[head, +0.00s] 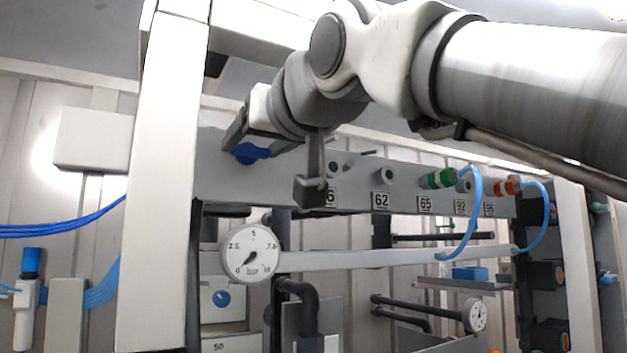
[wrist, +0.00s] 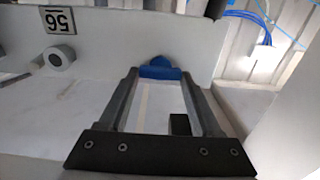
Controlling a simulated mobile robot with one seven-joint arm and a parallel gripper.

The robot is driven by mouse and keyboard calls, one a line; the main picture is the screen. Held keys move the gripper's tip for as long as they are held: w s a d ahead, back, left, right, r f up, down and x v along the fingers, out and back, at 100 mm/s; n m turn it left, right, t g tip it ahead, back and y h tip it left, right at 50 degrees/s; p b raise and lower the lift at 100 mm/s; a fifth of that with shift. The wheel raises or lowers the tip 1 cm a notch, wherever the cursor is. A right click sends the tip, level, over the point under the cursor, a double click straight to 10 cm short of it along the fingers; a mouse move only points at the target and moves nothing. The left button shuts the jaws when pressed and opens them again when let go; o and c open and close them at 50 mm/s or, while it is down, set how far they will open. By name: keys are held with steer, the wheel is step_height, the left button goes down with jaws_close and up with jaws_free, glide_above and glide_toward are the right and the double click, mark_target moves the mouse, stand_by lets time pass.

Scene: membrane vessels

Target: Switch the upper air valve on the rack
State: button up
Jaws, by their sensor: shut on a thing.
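The blue valve handle (head: 248,153) sits at the left end of the grey rack panel (head: 228,183), near the white upright. My gripper (head: 262,146) reaches down to it from above right and is shut on it. In the wrist view the blue handle (wrist: 160,70) lies between the tips of the two fingers (wrist: 160,76). The fingers stand apart by about the handle's width. The valve body behind the handle is hidden, and part of the handle is covered by the fingers in the head view.
A white upright (head: 160,180) stands just left of the handle. A row of ports with number plates, such as 62 (head: 381,201), runs right, with green (head: 440,178) and red (head: 507,187) fittings and blue hoses. A pressure gauge (head: 249,257) hangs below.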

steer(key=shift+n, duration=0.4)
steer(key=n, duration=0.3)
steer(key=shift+s+n, duration=0.1)
steer(key=shift+n, duration=0.2)
steer(key=n, duration=0.3)
steer(key=shift+a+n+p, duration=0.1)
steer(key=shift+n+p, duration=0.2)
steer(key=n, duration=0.4)
steer(key=shift+a+f+n, duration=0.1)
steer(key=shift+n, duration=0.2)
steer(key=shift+f+n+p, duration=0.1)
steer(key=shift+n+p, duration=0.25)
steer(key=shift+n, duration=1.25)
steer(key=o, duration=1.4)
steer(key=shift+s, duration=0.1)
steer(key=b+v, duration=0.3)
steer(key=v, duration=1.4)
steer(key=shift+s+b, duration=0.1)
steer(key=shift+b, duration=0.25)
